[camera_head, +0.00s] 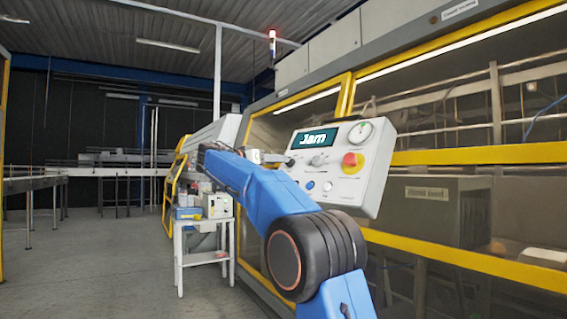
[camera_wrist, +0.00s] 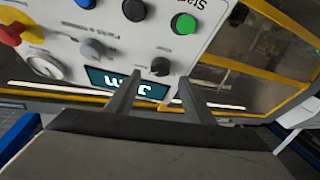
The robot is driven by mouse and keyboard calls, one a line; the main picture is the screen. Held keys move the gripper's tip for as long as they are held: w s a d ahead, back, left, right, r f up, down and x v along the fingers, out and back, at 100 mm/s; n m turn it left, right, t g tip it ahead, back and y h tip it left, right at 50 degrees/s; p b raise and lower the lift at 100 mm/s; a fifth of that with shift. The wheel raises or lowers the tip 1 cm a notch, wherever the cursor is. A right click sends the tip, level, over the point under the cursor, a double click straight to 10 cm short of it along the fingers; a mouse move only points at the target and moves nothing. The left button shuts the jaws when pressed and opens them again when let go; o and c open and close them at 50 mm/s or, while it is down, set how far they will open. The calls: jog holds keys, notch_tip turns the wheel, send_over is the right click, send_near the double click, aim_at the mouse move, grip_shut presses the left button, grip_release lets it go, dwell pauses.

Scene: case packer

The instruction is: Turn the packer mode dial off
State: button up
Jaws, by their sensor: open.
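A tilted grey control panel (camera_head: 350,195) on the machine carries a display (camera_head: 317,139) reading "Jam". In the wrist view it appears upside down, with a black knob (camera_wrist: 160,66) by the display, a grey pointer knob (camera_wrist: 92,48) and another black knob (camera_wrist: 134,10). The labels are too blurred to tell which is the packer mode dial. My gripper (camera_wrist: 159,77) is open and empty, its fingers pointing at the panel on either side of the black knob by the display; contact cannot be told. In the head view my gripper (camera_head: 275,158) hides the panel's left part.
The panel also has a red and yellow stop button (camera_head: 352,163), a gauge (camera_head: 360,131), a blue button (camera_head: 310,185) and a green Start button (camera_wrist: 183,23). A small cart (camera_head: 203,258) with boxes stands left of my arm. Open floor (camera_head: 100,260) lies left.

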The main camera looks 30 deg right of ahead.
aim_at(290, 162)
jog(key=shift+x, duration=2.35)
jog(key=c, duration=1)
